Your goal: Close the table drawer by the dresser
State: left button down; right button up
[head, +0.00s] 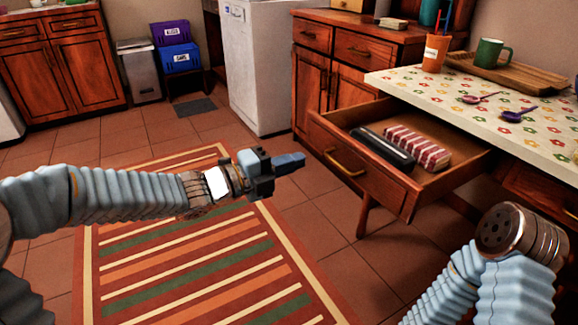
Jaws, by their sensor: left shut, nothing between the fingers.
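The table drawer (358,185) is pulled well out from under the flowered tabletop (500,105), on the side by the dresser (345,62). It has a brass handle (343,163) on its wooden front. A dark case (384,149) and a red-and-white striped item (418,147) lie inside it. My left gripper (300,160) is shut and empty, just left of the drawer front and pointing at it. It looks apart from the drawer. My right arm shows at the lower right, but its fingers are not visible.
On the table are an orange cup (434,54), a green mug (490,53) on a wooden tray (520,75), and purple spoons (517,114). A striped rug (195,260) covers the floor ahead. A white appliance (255,65) stands left of the dresser.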

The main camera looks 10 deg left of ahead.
aim_at(345, 146)
pick_arm(q)
jog(key=x, duration=1)
jog(key=shift+w+d, duration=0.15)
jog(key=shift+d, duration=0.05)
pick_arm(e)
jog(key=shift+f, duration=0.15)
pick_arm(q)
jog(key=shift+f, duration=0.1)
